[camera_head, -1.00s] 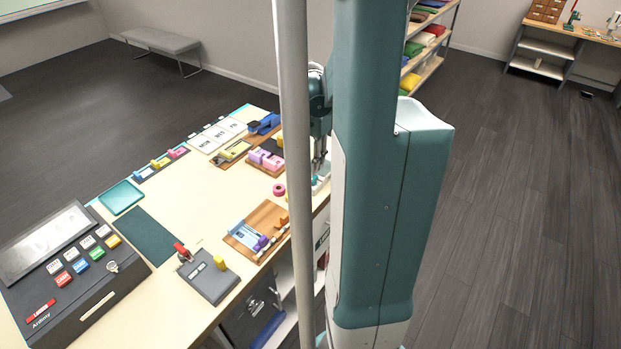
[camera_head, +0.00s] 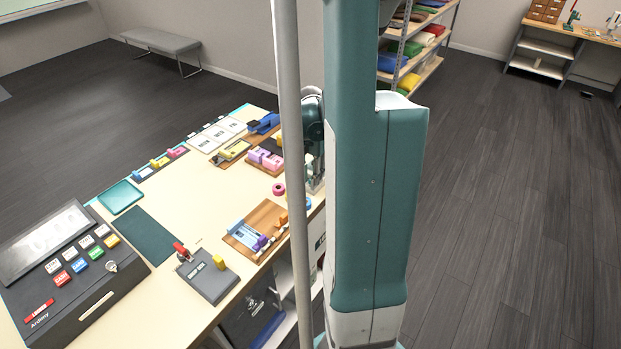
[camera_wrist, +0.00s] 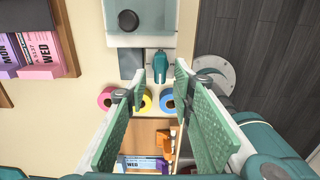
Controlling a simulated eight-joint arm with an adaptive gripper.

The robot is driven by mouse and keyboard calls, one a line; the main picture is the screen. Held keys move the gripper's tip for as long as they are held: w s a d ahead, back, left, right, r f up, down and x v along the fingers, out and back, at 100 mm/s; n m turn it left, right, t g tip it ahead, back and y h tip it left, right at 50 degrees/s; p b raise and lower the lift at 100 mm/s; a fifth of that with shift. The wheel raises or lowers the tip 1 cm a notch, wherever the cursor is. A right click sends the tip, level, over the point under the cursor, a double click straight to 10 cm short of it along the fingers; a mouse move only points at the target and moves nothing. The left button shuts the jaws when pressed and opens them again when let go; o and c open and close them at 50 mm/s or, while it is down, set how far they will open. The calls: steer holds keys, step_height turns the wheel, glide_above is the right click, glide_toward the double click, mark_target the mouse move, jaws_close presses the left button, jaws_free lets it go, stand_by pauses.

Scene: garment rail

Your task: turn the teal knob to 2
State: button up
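In the wrist view a teal knob-like piece (camera_wrist: 160,66) stands on a grey base, just below a pale box with a teal rim. I take it for the teal knob; its pointer and any numbers cannot be read. My gripper (camera_wrist: 161,80) is open, with its two green pads wide apart. The teal piece shows in the gap between the fingertips, at the far end. No contact is visible, and the height between them is unclear. In the head view the knob and fingertips are hidden behind my arm.
A black round knob (camera_wrist: 128,20) is on the pale box (camera_wrist: 158,12). Pink (camera_wrist: 105,98), yellow (camera_wrist: 146,104) and blue (camera_wrist: 167,101) rings lie near the fingers. A wooden tray (camera_wrist: 142,134) and a calendar board (camera_wrist: 68,40) are close by. The left tabletop (camera_head: 190,190) has clear room.

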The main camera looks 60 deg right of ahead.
steer(key=shift+f, duration=0.2)
steer(key=shift+c, duration=0.5)
jaws_close()
